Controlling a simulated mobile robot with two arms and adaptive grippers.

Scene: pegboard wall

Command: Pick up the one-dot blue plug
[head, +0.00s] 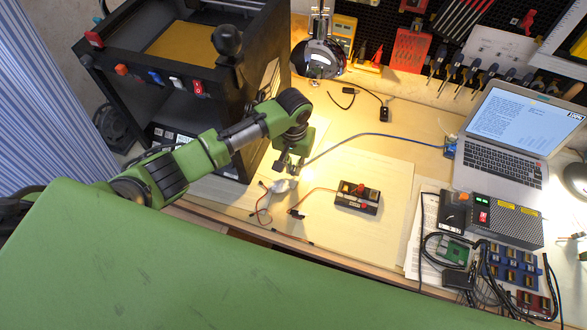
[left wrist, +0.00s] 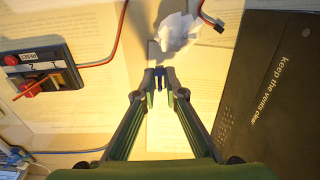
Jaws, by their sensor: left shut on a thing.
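My left gripper (head: 288,166) is over the left part of the workbench, beside the black enclosure. In the left wrist view its fingertips (left wrist: 159,76) are shut on a small dark blue plug (left wrist: 158,70). Any dot on the plug is too small to tell. A blue cable (head: 375,134) runs from near the laptop toward the gripper; it also shows at the lower left of the left wrist view (left wrist: 65,152). The fingers hide most of the plug and where the cable joins it. My right gripper is not in view.
Crumpled white paper (left wrist: 178,32) lies just beyond the fingertips. The black enclosure (left wrist: 275,85) stands close on the right in the wrist view. A black box with red buttons (head: 357,197) sits on the sheets. The laptop (head: 500,140) and electronics stand at right.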

